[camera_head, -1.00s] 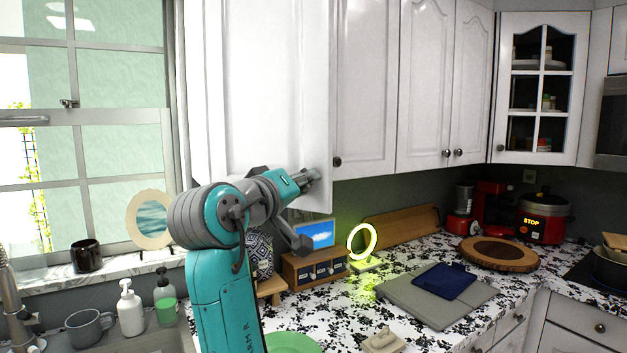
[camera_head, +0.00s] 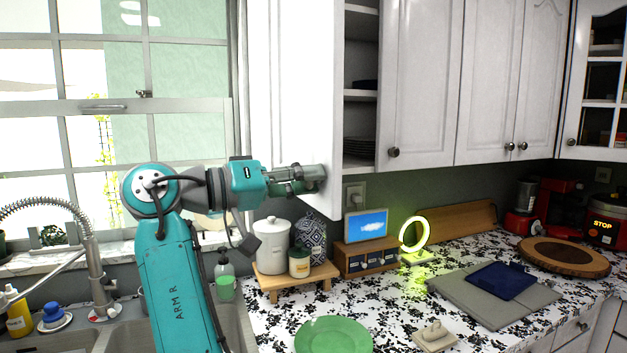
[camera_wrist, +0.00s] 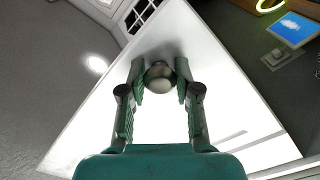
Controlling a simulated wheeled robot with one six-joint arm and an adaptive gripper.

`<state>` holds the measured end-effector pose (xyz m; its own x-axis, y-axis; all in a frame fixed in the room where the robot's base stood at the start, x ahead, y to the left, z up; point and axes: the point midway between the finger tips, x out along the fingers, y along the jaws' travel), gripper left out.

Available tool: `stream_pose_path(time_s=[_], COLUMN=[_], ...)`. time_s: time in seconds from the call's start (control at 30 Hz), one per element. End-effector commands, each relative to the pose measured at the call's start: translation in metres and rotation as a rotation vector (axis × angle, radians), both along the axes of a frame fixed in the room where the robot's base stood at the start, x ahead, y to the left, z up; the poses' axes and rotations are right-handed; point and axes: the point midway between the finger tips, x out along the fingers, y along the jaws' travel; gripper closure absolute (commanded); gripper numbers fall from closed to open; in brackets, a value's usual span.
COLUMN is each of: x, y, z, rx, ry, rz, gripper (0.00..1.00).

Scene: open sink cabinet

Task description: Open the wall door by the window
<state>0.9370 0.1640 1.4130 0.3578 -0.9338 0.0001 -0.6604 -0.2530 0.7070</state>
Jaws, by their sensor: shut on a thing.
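The white wall door (camera_head: 296,95) by the window stands partly open, and shelves with stacked dishes (camera_head: 360,150) show in the gap to its right. My gripper (camera_head: 312,178) is at the door's lower right corner. In the wrist view my gripper (camera_wrist: 161,80) is shut on the door's round metal knob (camera_wrist: 162,77), with a finger on each side of it. The door (camera_wrist: 210,70) fills much of the wrist view behind the knob. In the head view the knob is hidden by my gripper.
The window (camera_head: 110,110) is at the left, close to the door. Below stand a wooden riser (camera_head: 292,283) with a white canister (camera_head: 272,246) and jars, a small screen (camera_head: 366,226) and a glowing ring lamp (camera_head: 414,233). The neighbouring cabinet door (camera_head: 425,80) is shut.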

Motion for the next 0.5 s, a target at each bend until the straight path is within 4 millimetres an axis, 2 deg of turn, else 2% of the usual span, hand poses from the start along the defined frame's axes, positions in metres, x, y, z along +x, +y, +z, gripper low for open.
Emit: stream_pose_path(time_s=[0.3,0.33,0.43,0.5], x=[0.0004,0.0004,0.0004,0.0004], y=[0.0005,0.0005,0.0005,0.0005], z=[0.0006,0.0006,0.0006,0.0005], rx=[0.0,0.0,0.0,0.0], ry=[0.0,0.0,0.0,0.0], rz=[0.001,0.001,0.001,0.001], gripper=[1.0,0.66,0.42,0.42])
